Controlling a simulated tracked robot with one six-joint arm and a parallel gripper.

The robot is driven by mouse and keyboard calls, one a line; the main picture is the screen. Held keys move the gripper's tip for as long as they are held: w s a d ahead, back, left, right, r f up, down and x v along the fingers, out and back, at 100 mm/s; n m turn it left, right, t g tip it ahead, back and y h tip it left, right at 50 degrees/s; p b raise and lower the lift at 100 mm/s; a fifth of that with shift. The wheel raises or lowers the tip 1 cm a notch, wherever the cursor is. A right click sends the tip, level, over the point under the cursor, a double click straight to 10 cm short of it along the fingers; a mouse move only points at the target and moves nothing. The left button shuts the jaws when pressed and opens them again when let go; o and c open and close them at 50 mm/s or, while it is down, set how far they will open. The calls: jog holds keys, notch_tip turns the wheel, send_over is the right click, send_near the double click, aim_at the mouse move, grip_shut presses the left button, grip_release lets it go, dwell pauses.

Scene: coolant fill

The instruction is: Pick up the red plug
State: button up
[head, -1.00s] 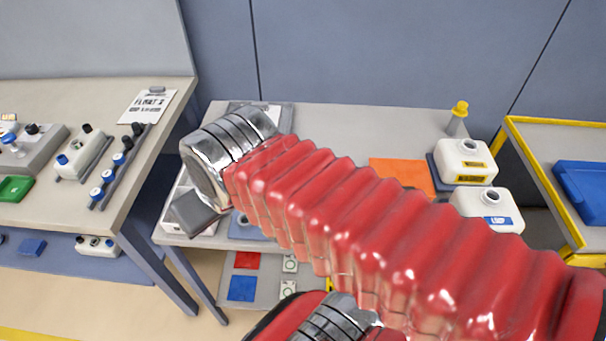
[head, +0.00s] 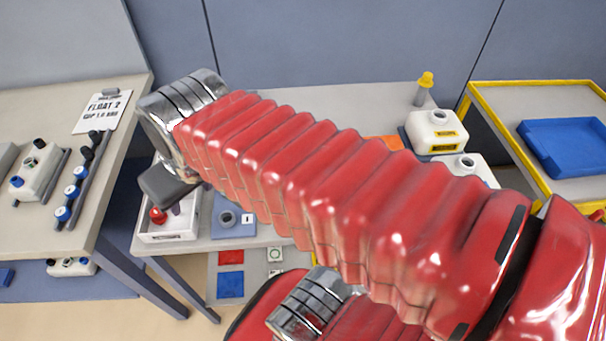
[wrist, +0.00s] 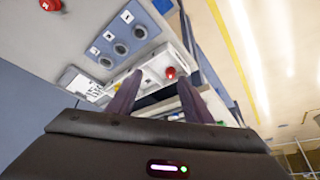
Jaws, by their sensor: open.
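The red plug (head: 157,215) sits in a white tray (head: 168,237) at the left end of the middle table in the head view. It also shows in the wrist view as a round red knob (wrist: 170,73) in the white tray. My gripper (wrist: 160,80) is open and empty, with the plug showing between its two dark fingers, nearer the right one. In the head view my arm and dark wrist block hang just above the tray and hide part of it. I cannot tell the exact height of the fingertips above the plug.
A blue-grey plate with a port (head: 228,219) marked 1 lies right of the tray. The wrist view shows a panel of several ports (wrist: 121,49) and another red object (wrist: 50,5). White jugs (head: 436,132) stand at the table's right. A bench (head: 60,110) with caps is at left.

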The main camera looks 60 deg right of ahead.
jog(key=s+d+f+m+g, duration=0.2)
jog(key=d+m, duration=0.3)
jog(key=d, duration=0.9)
jog(key=s+d+f+m+g, duration=0.2)
jog(key=d+m, duration=0.4)
jog(key=d, duration=0.8)
jog(key=shift+d+f+m+g, duration=0.25)
jog(key=shift+m+g, duration=0.05)
jog(key=shift+g, duration=0.3)
jog(key=shift+f, duration=0.1)
notch_tip(320, 180, down, 8)
jog(key=shift+r, duration=0.2)
jog(key=shift+f, duration=0.45)
jog(key=shift+f, duration=0.1)
jog(key=shift+w+d+f, duration=0.15)
jog(key=shift+f, duration=2.35)
